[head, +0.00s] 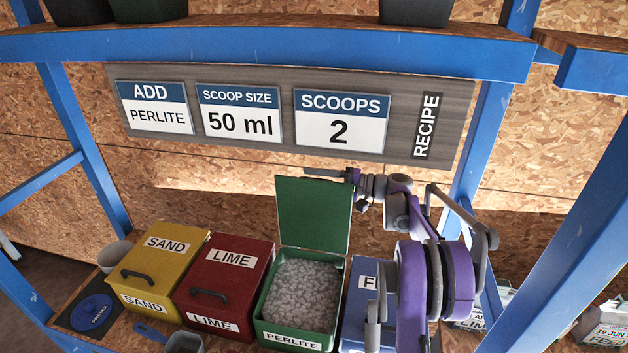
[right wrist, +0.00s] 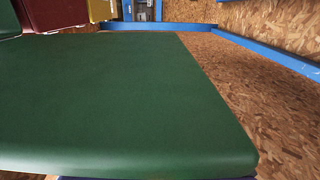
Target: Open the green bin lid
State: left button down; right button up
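The green bin (head: 258,329), labelled PERLITE, stands on the bench and is full of pale grey granules (head: 302,292). Its green lid (head: 313,217) is raised and stands up at the back of the bin, so the bin's mouth is uncovered. The lid also fills much of the right wrist view (right wrist: 110,100), very close to the camera. My right gripper (head: 325,173) is at the lid's top edge, near its upper right corner. Whether it touches the lid or how far its fingers are apart does not show clearly. My left gripper is not in view.
The red LIME bin (head: 232,278) and yellow SAND bin (head: 153,272) stand closed on the left. A blue bin (head: 358,275) is on the right, partly behind my right arm. A sign board (head: 290,115) hangs above, under the blue shelf beam (head: 270,50). A scoop (head: 185,342) lies in front.

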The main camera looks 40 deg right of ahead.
aim_at(343, 183)
jog(key=b+v, duration=0.1)
jog(key=v, duration=0.6)
jog(key=shift+s+d, duration=0.1)
jog(key=shift+s, duration=0.1)
jog(key=shift+d, duration=0.1)
dwell(0.5)
